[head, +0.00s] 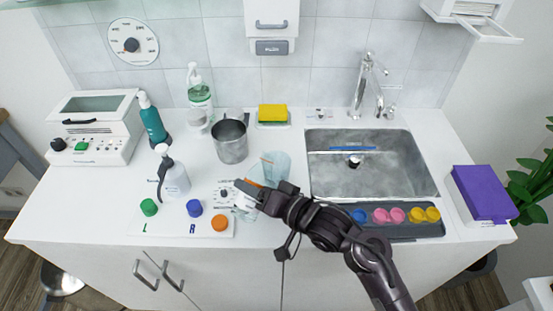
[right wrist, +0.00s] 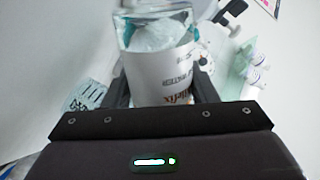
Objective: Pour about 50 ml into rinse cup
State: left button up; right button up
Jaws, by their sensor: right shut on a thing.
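In the right wrist view a clear bottle (right wrist: 158,78) with a white label stands between the two fingers of my right gripper (right wrist: 160,88), which is shut on it. Its label carries dark and orange-brown print. In the head view my right gripper (head: 249,192) is over the front of the counter, left of the sink. A clear bluish cup-like vessel (head: 279,164) shows just behind the gripper; I cannot tell whether it is the rinse cup. The held bottle is mostly hidden there, and no liquid level can be read. My left gripper is not in view.
A metal jug (head: 231,142) stands behind the gripper. A white spray bottle (head: 174,180) and a panel (head: 130,224) with green, blue and orange knobs are left. The sink (head: 330,181) and a grey tray (head: 439,229) with colored cups are right.

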aim_at(255, 181)
jog(key=shift+s+r+m+p, duration=0.1)
jog(key=shift+r+m+p, duration=0.2)
jog(key=shift+r+p, duration=0.05)
jog(key=shift+s+a+r+m+g+p, duration=0.2)
jog(key=shift+r+m+g+p, duration=0.4)
jog(key=shift+m, duration=0.4)
jog(key=r+p, duration=0.1)
jog(key=p, duration=0.1)
jog(key=m+p, duration=0.1)
jog(key=p, duration=0.2)
jog(key=shift+w+d+r, duration=0.2)
jog(key=shift+w+r, duration=0.05)
jog(key=shift+r, duration=0.1)
jog(key=shift+m+p, duration=0.3)
jog(key=shift+p, duration=0.2)
jog(key=shift+w+f+g+y, duration=0.1)
jog(key=shift+f+g+y, duration=0.1)
jog(key=shift+g+y, duration=0.1)
jog(key=shift+m+p, duration=0.6)
jog(key=shift+p, duration=0.85)
jog(key=shift+a+f, duration=0.1)
jog(key=shift+p, duration=0.65)
